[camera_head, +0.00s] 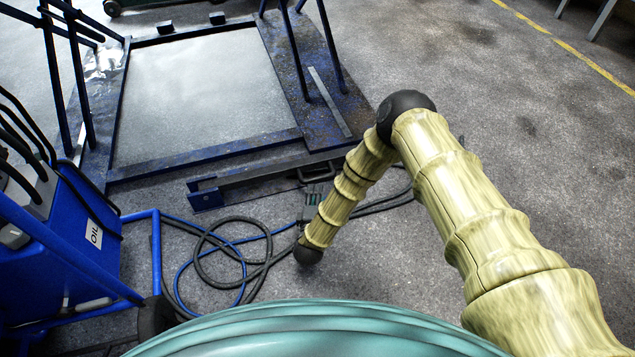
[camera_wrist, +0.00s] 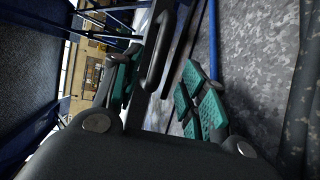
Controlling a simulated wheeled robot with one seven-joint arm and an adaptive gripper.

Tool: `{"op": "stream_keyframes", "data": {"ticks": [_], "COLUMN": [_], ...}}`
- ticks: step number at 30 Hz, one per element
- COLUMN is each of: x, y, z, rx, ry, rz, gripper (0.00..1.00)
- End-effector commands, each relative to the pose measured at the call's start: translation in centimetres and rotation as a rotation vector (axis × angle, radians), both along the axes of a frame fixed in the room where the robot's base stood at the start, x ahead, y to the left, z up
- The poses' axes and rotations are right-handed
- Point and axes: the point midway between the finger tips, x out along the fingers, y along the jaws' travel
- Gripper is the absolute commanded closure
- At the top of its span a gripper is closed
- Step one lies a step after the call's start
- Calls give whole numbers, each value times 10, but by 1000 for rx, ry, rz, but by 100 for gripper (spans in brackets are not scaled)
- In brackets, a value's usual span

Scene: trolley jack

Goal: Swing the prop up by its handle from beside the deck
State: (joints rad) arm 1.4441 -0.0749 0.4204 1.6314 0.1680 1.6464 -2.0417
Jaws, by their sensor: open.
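The deck (camera_head: 205,157) is a blue steel frame around a pale grey panel, low on the floor at the upper left of the head view. The prop (camera_head: 245,180) is a dark blue bar lying low along the deck's near side, with a bracket at its left end. Its dark handle (camera_head: 322,168) is near the bar's right end; in the wrist view the handle (camera_wrist: 156,62) appears as a dark bar ahead, between the finger directions. My gripper (camera_head: 313,194) is close on the near side of the handle. In the wrist view its green-padded fingers (camera_wrist: 160,92) are spread, with nothing visibly clamped.
A blue machine marked OIL (camera_head: 85,225) stands at the left. Black and blue hoses (camera_head: 235,262) coil on the floor near my arm. Blue uprights (camera_head: 300,55) rise around the deck. The floor at the right (camera_head: 530,130) is clear.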

Motion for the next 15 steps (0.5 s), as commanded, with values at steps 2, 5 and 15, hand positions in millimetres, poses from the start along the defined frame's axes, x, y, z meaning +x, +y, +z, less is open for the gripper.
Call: {"op": "stream_keyframes", "data": {"ticks": [2,5,15], "x": [13,29,75], "y": [-3,-4,-7], "z": [-6,-10,-17], "rx": [1,1,2], "ry": [-1,-1,0], "rz": [-2,-3,-1], "gripper": [57,57,57]}}
